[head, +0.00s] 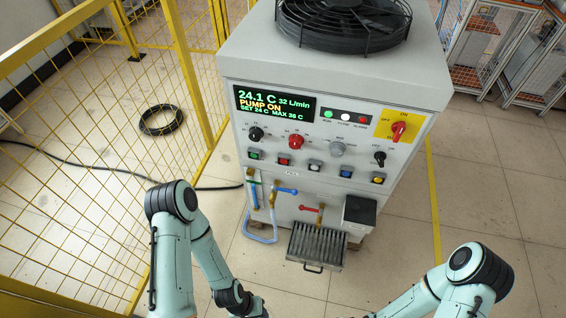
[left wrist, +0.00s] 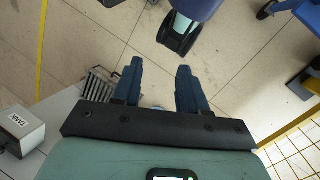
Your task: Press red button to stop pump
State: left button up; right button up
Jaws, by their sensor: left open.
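The red button (head: 283,160) is a small square push button on the front panel of the white pump unit (head: 400,160), between a green button (head: 254,155) and a white button (head: 315,166). The unit's display (head: 274,104) reads PUMP ON, 24.1 C and 32 L/min. My left gripper (left wrist: 157,88) is open and empty in the left wrist view, above the floor near the unit's front. In the head view my left arm reaches the bottom edge, well below the button; its fingers are not clearly seen there. My right gripper is out of view.
A yellow mesh fence (head: 90,150) stands left of the unit. Below the buttons are a blue-handled valve (head: 287,191), a red-handled valve (head: 308,208), a black box (head: 359,211) and a grated tray (head: 317,246). Black knobs and a red rotary switch (head: 399,130) sit above the buttons.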

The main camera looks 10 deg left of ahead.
pick_arm(q)
jog(key=shift+a, duration=0.1)
jog(key=shift+c, duration=0.3)
grip_shut()
dwell(1.4)
